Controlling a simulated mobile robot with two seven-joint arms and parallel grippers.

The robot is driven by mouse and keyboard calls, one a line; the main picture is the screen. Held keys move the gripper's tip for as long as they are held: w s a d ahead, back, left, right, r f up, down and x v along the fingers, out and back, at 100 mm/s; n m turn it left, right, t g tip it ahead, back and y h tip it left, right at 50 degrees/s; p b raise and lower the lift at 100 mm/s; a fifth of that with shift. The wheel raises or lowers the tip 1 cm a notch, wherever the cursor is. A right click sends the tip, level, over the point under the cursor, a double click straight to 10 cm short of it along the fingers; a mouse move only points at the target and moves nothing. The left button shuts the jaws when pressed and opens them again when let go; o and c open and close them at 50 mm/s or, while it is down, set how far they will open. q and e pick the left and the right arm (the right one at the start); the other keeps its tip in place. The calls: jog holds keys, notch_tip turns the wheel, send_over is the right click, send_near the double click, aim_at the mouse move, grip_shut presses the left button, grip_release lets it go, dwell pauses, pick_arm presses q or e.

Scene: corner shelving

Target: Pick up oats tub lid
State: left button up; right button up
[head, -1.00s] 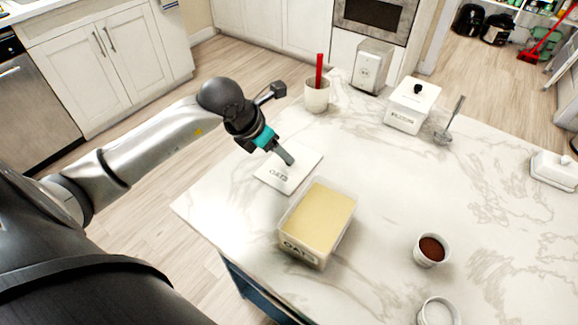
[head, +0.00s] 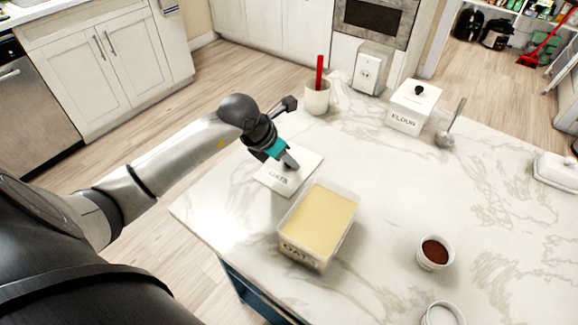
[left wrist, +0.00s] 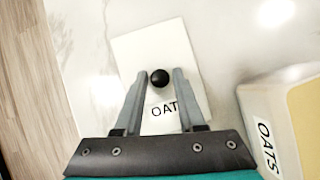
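The oats tub lid (head: 273,179) is a flat white square marked OATS, lying on the marble counter behind the oats tub. In the left wrist view the lid (left wrist: 138,50) has a round black knob (left wrist: 159,77) near its middle. My left gripper (head: 288,164) is over the lid. In the left wrist view the gripper (left wrist: 160,82) is open, with one finger on each side of the knob and a gap to each. The open oats tub (head: 290,247), filled with pale yellow contents, stands in front of the lid. My right gripper is not in view.
A white mug with a red handle in it (head: 317,97), a grey box (head: 371,68), a lidded flour tub (head: 407,115) and a ladle (head: 447,137) stand at the back. A small brown-filled bowl (head: 434,253) is at front right. The counter's middle is clear.

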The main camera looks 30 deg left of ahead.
pick_arm(q)
grip_shut()
dwell(0.3)
